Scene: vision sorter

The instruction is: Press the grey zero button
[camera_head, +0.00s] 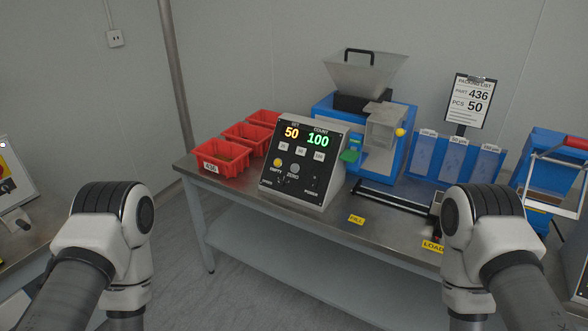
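The grey zero button (294,168) is on the lower middle of the sloped control panel (325,165), with the label ZERO below it. The panel stands on the table, and its displays read SET 50 and COUNT 100. A yellow button (277,162) marked EMPTY is just left of the grey one. Nothing covers the grey button. Only links of my two arms show, low at the left and right of the view, well apart from the panel. Neither gripper is visible.
Red bins (221,157) stand left of the panel on the metal table (222,198). A blue machine with a hopper (365,75) is behind it. The front table strip before the panel is narrow.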

